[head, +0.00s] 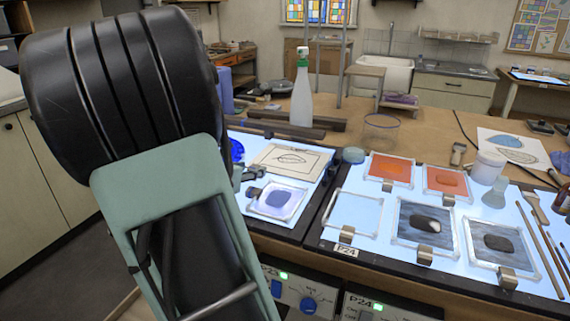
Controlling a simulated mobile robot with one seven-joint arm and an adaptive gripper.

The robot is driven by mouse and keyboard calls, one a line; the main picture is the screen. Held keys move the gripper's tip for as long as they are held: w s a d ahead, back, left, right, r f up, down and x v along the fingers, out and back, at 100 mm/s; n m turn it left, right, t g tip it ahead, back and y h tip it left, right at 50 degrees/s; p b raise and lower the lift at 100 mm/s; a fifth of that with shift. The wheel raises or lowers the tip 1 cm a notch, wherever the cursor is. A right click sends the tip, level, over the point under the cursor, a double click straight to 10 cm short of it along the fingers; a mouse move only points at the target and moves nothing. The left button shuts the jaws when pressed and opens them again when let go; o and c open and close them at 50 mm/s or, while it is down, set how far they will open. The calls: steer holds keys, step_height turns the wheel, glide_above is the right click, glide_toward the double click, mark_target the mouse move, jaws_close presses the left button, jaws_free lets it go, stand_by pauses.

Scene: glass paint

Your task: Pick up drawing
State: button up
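A cream sheet with a black line drawing of a leaf (291,159) lies on the left light panel, behind a framed glass pane. Another white sheet with a blue leaf shape and a grey one (513,146) lies on the table at the right back. My arm fills the left foreground. Dark parts of my gripper (254,181) show past the arm's right edge, close to the left edge of the cream sheet and the framed pane. The rest of the gripper is hidden behind the arm. I cannot tell its opening or whether it touches anything.
A framed pane with a blue-violet patch (278,201) lies on the left panel. The right light panel (455,222) bears several framed panes, metal clips and brushes. A spray bottle (301,95), a clear glass bowl (381,131) and a white jar (488,167) stand behind.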

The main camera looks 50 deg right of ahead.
steer(key=shift+w+d+f, duration=0.2)
steer(key=shift+d, duration=0.25)
jaws_close()
steer(key=shift+r, duration=0.15)
